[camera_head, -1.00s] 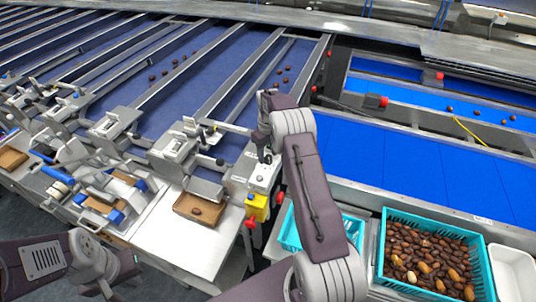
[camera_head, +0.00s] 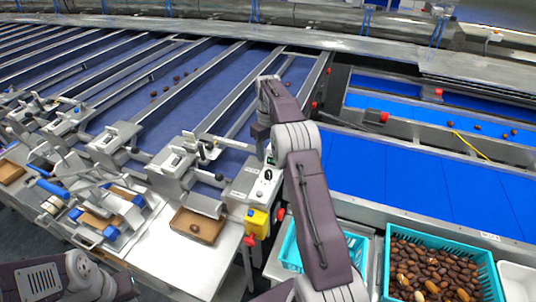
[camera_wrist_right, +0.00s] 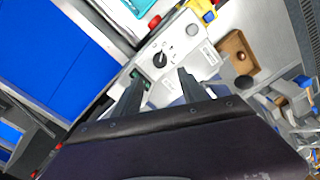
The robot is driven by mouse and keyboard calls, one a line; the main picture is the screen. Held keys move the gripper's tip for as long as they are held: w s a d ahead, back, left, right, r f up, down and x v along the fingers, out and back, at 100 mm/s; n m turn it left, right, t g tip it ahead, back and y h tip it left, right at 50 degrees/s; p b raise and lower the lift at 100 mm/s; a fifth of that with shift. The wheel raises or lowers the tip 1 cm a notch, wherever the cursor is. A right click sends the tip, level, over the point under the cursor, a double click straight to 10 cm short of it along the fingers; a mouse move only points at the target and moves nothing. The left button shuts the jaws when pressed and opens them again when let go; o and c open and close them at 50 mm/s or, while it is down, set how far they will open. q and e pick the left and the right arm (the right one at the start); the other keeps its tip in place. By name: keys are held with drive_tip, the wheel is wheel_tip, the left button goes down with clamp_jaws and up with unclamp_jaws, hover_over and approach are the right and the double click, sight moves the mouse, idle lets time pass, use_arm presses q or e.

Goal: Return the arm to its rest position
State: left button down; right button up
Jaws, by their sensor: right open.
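My right arm reaches up from the bottom of the head view and bends over at its top. Its gripper (camera_head: 262,136) is partly hidden behind the wrist, above a grey control box (camera_head: 262,188). In the right wrist view the gripper (camera_wrist_right: 160,76) is open, with two dark fingers apart and nothing between them. The control box (camera_wrist_right: 172,60) with its black knob lies beyond the fingertips. My left arm shows at the bottom left of the head view; its fingers are not visible.
A brown tray (camera_head: 178,232) holds one date (camera_head: 195,228). A yellow emergency-stop box (camera_head: 256,222) hangs below the control box. A teal crate (camera_head: 388,262) of dates stands at right; another teal crate (camera_head: 290,252) is partly behind my arm. Blue belts (camera_head: 420,180) lie beyond.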

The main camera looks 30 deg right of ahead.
drive_tip(key=s+a+n+b, duration=0.2)
drive_tip(key=s+a+b, duration=0.6)
drive_tip(key=a, duration=0.4)
drive_tip(key=s+a+f+m+t+b, duration=0.1)
drive_tip(key=s+a+f+m+b, duration=0.1)
drive_tip(key=s+f, duration=1.3)
drive_tip(key=s+a+m, duration=0.1)
drive_tip(key=s+m, duration=0.1)
drive_tip(key=s, duration=0.1)
drive_tip(key=shift+a+b, duration=0.25)
drive_tip(key=shift+b, duration=0.1)
drive_tip(key=shift+w, duration=0.1)
